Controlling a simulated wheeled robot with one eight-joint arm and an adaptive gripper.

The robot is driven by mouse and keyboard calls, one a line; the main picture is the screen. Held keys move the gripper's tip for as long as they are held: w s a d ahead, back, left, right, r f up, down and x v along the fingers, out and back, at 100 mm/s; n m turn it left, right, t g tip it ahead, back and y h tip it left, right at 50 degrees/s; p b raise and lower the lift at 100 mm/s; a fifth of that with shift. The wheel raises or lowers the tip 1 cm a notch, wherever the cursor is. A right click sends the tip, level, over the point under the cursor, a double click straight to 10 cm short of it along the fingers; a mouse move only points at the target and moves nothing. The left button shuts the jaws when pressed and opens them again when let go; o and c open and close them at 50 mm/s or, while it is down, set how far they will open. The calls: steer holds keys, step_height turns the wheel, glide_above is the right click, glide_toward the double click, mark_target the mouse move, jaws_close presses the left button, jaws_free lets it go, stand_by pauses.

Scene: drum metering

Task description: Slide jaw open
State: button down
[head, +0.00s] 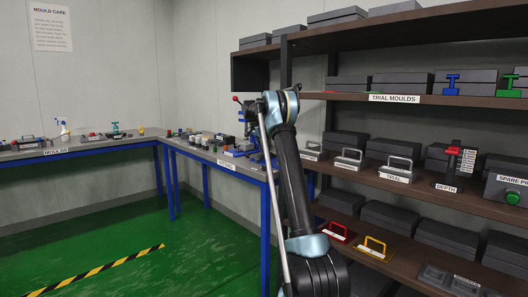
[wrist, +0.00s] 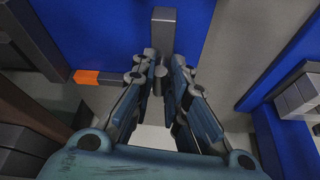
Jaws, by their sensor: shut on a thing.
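In the wrist view my gripper (wrist: 164,66) has its two fingers close together around a small grey knob or peg (wrist: 158,78), mostly hidden between them. A grey upright bar (wrist: 163,30) stands just beyond the fingertips, against a blue body (wrist: 110,35). Which of these parts is the jaw I cannot tell. In the head view a blue device (head: 243,149) stands at the right end of the bench. My arm hides much of it and the gripper's tips.
An orange block (wrist: 88,77) lies left of the fingers in the wrist view. Grey blocks (wrist: 298,95) are at the right. In the head view, the bench (head: 215,156) holds small pots, and dark shelves (head: 430,100) with moulds stand close on the right.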

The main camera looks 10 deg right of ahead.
steer(key=w+a, duration=0.1)
steer(key=w, duration=0.1)
steer(key=w+a, duration=0.2)
steer(key=shift+w, duration=0.1)
steer(key=shift+w+a, duration=0.1)
steer(key=shift+a, duration=0.05)
steer(key=c, duration=1.6)
jaws_free()
steer(key=shift+w, duration=0.1)
steer(key=shift+c, duration=0.2)
steer(key=shift+a, duration=0.1)
steer(key=v, duration=1.1)
steer(key=shift+r, duration=0.35)
steer(key=shift+a, duration=0.1)
